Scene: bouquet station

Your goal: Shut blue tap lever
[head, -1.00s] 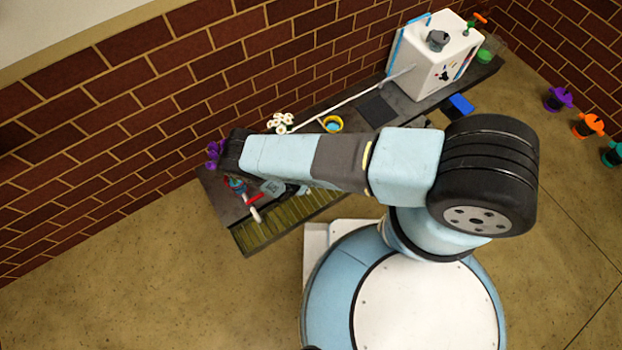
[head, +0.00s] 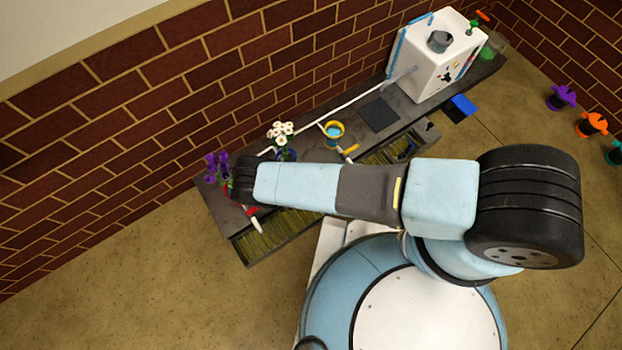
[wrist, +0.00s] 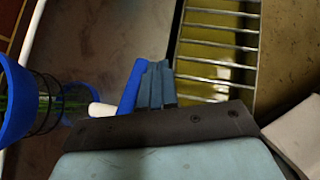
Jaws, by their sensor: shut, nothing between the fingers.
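The blue tap lever (wrist: 131,87) shows in the wrist view as a short blue bar beside a white pipe end (wrist: 100,109). My gripper (wrist: 156,66) is shut and empty, its grey-blue fingers together just right of the lever. They look very close to it or touching; I cannot tell which. In the head view my arm covers the blue lever and my fingers. A red lever (head: 252,211) and a yellow lever (head: 351,149) show on either side of my arm there.
A blue-rimmed vase (wrist: 18,100) stands close at left in the wrist view. A metal grate (wrist: 215,50) lies to the right. The head view shows white flowers (head: 282,132), purple flowers (head: 216,165), a yellow pot (head: 334,131) and a white tank (head: 437,58) along the bench.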

